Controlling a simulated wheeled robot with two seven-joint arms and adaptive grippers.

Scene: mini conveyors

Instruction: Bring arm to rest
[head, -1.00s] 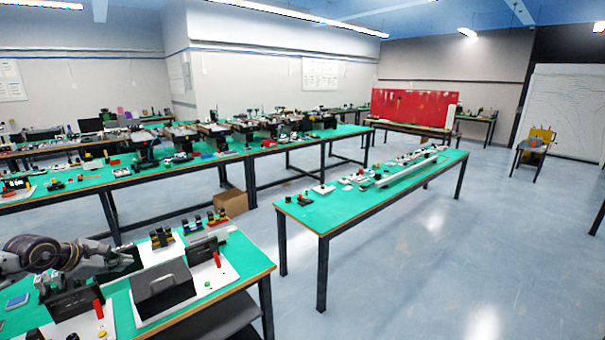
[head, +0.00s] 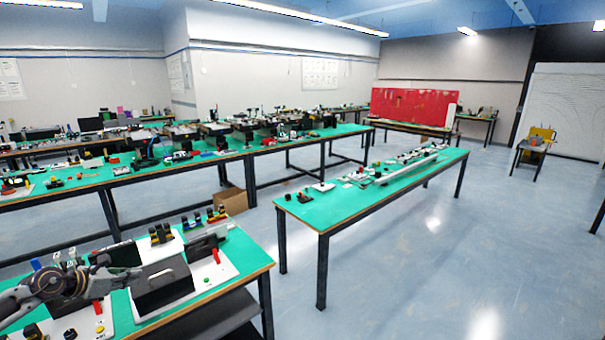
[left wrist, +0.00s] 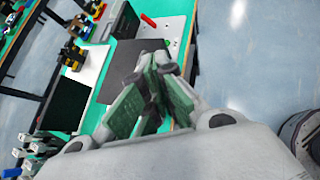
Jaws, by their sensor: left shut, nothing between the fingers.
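My left arm comes in from the lower left in the head view. Its gripper (head: 122,275) is over the near green-topped table (head: 232,262), just left of a black mini conveyor unit (head: 162,288). In the left wrist view the two fingers (left wrist: 154,70) come together at their tips, with green inner pads and nothing between them. The unit's dark top (left wrist: 137,56) lies beyond the fingertips in that view. I cannot tell whether the gripper touches anything. My right gripper is in neither view.
A red lever (head: 216,256) stands on a white board right of the unit. A second green table (head: 325,216) stands to the right, with open floor (head: 430,270) beyond. A cardboard box (head: 231,201) is on the floor.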

